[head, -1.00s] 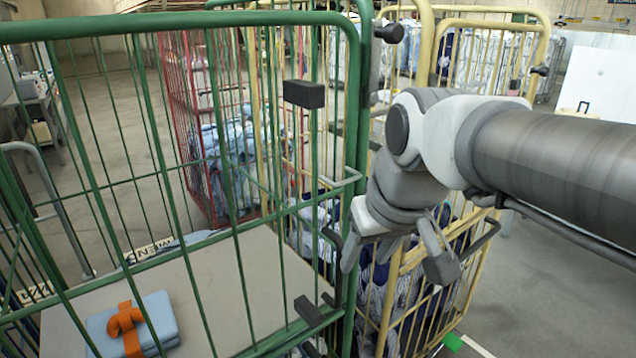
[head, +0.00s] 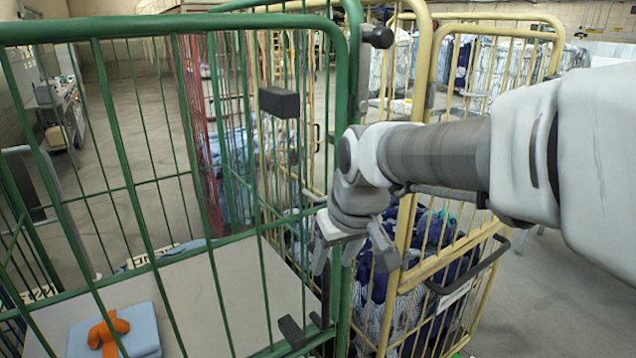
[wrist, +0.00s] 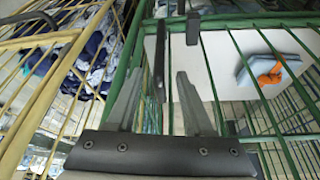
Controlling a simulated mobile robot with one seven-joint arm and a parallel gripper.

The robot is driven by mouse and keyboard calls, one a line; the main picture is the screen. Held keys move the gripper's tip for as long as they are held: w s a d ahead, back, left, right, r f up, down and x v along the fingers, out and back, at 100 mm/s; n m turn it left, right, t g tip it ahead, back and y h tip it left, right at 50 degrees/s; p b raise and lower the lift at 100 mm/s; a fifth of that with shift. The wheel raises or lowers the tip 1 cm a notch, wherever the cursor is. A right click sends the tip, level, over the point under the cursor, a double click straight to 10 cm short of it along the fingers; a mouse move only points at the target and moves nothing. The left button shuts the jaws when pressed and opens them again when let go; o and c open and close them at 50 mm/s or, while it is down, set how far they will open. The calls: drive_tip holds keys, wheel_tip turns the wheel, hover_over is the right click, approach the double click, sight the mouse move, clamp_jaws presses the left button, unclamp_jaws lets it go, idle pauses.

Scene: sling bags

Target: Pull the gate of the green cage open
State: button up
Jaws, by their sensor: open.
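The green cage stands at the left. Its barred gate (head: 120,150) faces me, closed as far as I can see, with black blocks at the upper right (head: 279,102) and lower right (head: 293,332). My gripper (head: 350,262) is open at the green corner post on the gate's right side, pointing down. In the wrist view, the open fingers (wrist: 157,88) straddle the line of a dark upright bar (wrist: 160,62) beside the green post. Contact with it cannot be told. A black block (wrist: 192,28) shows just right of the bar.
A yellow cage (head: 480,300) full of blue and white cloth stands close on the right of the green one. A folded blue cloth with an orange piece (head: 140,332) lies on the green cage's shelf. A red cage (head: 190,110) stands behind. Floor is open at the right.

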sight(323, 286)
drive_tip(key=x, duration=1)
drive_tip(key=shift+w+f, duration=0.15)
drive_tip(key=shift+f, duration=0.05)
clamp_jaws()
idle(1.0)
